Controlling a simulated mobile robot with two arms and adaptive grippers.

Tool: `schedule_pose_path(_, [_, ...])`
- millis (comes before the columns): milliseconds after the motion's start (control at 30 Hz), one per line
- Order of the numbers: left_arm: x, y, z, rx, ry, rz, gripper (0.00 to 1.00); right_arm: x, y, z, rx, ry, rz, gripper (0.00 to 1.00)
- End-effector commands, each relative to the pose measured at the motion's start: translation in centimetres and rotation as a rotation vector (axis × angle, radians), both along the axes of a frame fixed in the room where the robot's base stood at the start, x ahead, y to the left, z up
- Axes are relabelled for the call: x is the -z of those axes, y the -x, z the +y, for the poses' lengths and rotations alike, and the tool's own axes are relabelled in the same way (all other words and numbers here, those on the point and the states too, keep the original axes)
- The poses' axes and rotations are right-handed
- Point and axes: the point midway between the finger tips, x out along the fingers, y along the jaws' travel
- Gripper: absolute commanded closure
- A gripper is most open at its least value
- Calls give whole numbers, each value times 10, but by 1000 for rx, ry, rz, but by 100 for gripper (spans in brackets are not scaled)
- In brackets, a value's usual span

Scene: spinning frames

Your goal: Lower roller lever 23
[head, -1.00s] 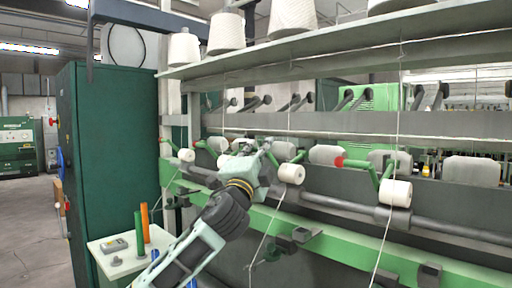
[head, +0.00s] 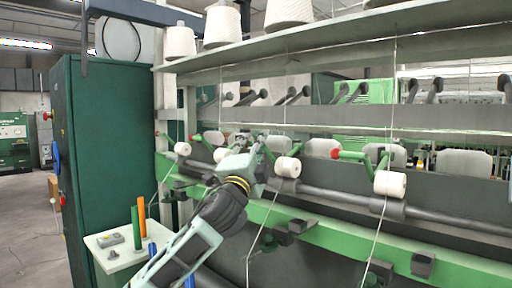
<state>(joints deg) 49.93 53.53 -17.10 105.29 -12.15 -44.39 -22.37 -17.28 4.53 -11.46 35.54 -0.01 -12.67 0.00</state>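Green roller levers, several with red knobs, line the spinning frame; I cannot read which is number 23. One lever's white roller (head: 288,167) is just right of my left gripper (head: 257,151). Another green lever (head: 378,164) with a red end and a white roller (head: 390,184) is farther right. Smaller white rollers show left of the gripper, one at the far left (head: 182,148). The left gripper is in front of the lever row and partly hides a lever behind it. Its fingers are too small and blended to tell their opening or contact. My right gripper is out of view.
A white side table (head: 113,257) holds green and orange tubes and a small grey device. A dark green cabinet (head: 110,150) stands at left. Yarn cones (head: 222,26) sit on the upper shelf. Threads hang in front of the rail (head: 350,240). Floor is clear at far left.

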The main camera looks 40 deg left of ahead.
Motion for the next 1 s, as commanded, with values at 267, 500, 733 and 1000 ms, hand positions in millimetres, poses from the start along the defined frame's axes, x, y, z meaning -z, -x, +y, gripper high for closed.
schedule_pose_path(267, [-1, 4, 0, -2, -2, -3, 71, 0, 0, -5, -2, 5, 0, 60])
schedule_pose_path(500, [15, 30, -11, -1, -3, 0, 71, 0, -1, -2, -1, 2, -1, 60])
schedule_pose_path(733, [34, 66, -24, 0, -4, 1, 71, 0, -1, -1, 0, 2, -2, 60])
schedule_pose_path(1000, [48, 94, -34, 0, -1, 0, 71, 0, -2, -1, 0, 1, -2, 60])
